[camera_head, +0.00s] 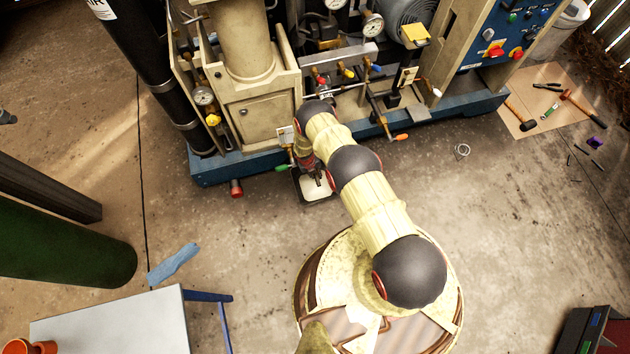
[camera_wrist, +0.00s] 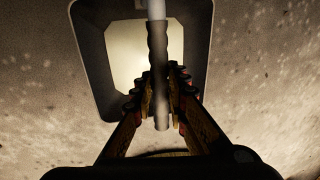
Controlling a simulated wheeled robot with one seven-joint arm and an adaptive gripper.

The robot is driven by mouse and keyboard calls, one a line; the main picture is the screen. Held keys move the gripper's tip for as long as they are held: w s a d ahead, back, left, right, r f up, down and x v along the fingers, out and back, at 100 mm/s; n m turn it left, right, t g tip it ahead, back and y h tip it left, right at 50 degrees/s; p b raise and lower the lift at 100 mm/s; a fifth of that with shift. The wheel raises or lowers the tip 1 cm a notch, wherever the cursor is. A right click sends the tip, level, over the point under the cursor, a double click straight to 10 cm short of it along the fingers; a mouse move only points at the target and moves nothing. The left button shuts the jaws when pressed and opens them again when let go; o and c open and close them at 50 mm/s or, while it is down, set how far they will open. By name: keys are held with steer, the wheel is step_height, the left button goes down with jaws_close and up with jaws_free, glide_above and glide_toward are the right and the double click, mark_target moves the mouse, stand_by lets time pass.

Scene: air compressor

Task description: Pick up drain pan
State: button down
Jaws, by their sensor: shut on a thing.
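The drain pan (camera_head: 312,194), a shallow pan with a dark rim and pale inside, lies on the floor by the compressor's blue base. In the wrist view its dark rim (camera_wrist: 92,60) frames the pale bottom. A grey, ridged rod-like handle (camera_wrist: 157,45) with a pale far end stands out over the pan. My gripper (camera_wrist: 160,95) is shut on this handle, one finger on each side. In the head view my gripper (camera_head: 311,174) is above the pan and covers part of it. Where the handle meets the pan is hidden.
The compressor's blue base (camera_head: 240,167) is close behind the pan, with a red-ended fitting (camera_head: 236,188) at left and valves above. A mat with tools (camera_head: 545,100) lies at right. A grey table (camera_head: 110,325) stands at lower left. Floor right of the pan is mostly clear.

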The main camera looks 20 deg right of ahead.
step_height(320, 180, up, 18)
steer(key=p, duration=0.6)
steer(key=shift+p, duration=0.3)
steer(key=c, duration=2.3)
jaws_free()
steer(key=shift+c, duration=1.3)
jaws_close()
